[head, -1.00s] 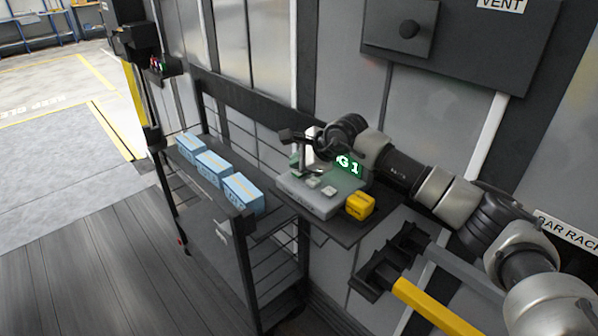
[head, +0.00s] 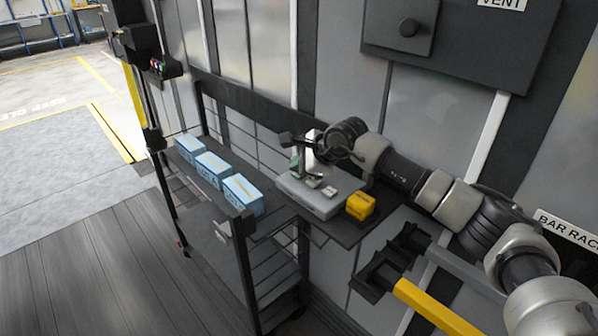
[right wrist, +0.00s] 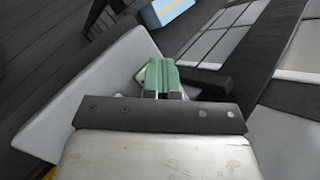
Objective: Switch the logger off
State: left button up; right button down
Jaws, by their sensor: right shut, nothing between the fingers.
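The logger is a grey box (head: 309,202) on a dark shelf against the wall, with small pale buttons (head: 329,191) on its top. No lit display shows on it now. My right gripper (head: 297,168) is over the back left part of the logger, pointing down. Its green-tipped fingers are shut and empty. In the right wrist view the closed fingers (right wrist: 163,78) reach over the logger's light grey top (right wrist: 95,88). They hide what lies beneath them, so I cannot tell whether they touch a button. My left gripper is not in view.
A yellow block (head: 360,206) sits at the right end of the shelf (head: 340,233). Several blue boxes (head: 213,166) stand in a row on a cart to the left. A yellow bar (head: 430,305) rests in a black bracket at the lower right. A vent panel (head: 460,45) is above.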

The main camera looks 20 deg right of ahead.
jog(key=shift+r+p, duration=0.35)
jog(key=shift+r, duration=0.55)
jog(key=shift+r, duration=0.1)
jog(key=shift+r+p, duration=1.2)
jog(key=shift+r, duration=1.25)
jog(key=shift+f, duration=0.1)
